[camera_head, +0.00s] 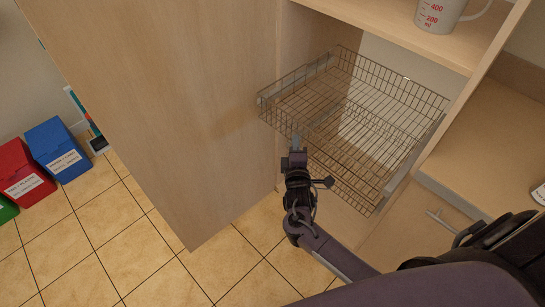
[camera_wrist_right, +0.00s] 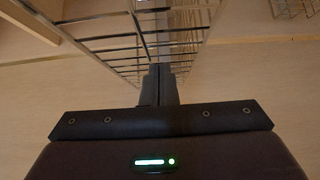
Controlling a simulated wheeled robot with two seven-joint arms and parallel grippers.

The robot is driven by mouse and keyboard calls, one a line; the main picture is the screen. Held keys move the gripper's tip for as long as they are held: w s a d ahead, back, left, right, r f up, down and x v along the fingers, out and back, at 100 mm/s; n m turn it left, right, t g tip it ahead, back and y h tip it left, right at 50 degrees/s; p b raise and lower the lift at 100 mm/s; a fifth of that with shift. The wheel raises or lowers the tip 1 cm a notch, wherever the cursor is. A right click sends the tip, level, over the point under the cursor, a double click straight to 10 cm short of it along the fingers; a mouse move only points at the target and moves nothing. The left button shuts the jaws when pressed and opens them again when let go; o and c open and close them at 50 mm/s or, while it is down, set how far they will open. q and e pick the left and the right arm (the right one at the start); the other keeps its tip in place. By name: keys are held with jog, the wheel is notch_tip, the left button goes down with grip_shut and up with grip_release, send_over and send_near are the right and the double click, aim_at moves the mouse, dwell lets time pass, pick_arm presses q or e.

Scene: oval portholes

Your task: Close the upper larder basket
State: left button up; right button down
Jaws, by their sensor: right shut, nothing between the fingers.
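The upper larder basket (camera_head: 392,92) is a wire basket in the tall wooden cabinet in the head view. It sticks out past the cabinet's front edge. My right gripper (camera_head: 297,138) is shut and empty at the basket's front side, with its fingertips close against the wires. In the right wrist view, the shut fingers (camera_wrist_right: 161,75) point at the wire basket (camera_wrist_right: 105,45). I cannot tell whether they touch it. My left gripper is not in view.
The large cabinet door (camera_head: 170,95) stands open left of the basket. A shelf above holds a measuring jug (camera_head: 436,14). A counter (camera_head: 490,150) lies at right. Red (camera_head: 22,172) and blue (camera_head: 58,150) bins stand at far left. The tiled floor (camera_head: 120,235) is clear in front.

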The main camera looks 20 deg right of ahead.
aim_at(328, 125)
jog(key=w+d, duration=0.2)
jog(key=d, duration=0.2)
jog(key=w+d+b, duration=0.1)
jog(key=w+d, duration=0.1)
jog(key=d, duration=0.3)
jog(key=w+d+b, duration=0.1)
jog(key=w+d, duration=0.1)
jog(key=d, duration=0.3)
jog(key=shift+d, duration=0.1)
jog(key=shift+w+d+b, duration=0.15)
jog(key=shift+d+b, duration=0.15)
jog(key=shift+d, duration=0.25)
jog(key=shift+d+r, duration=0.1)
jog(key=shift+r, duration=0.1)
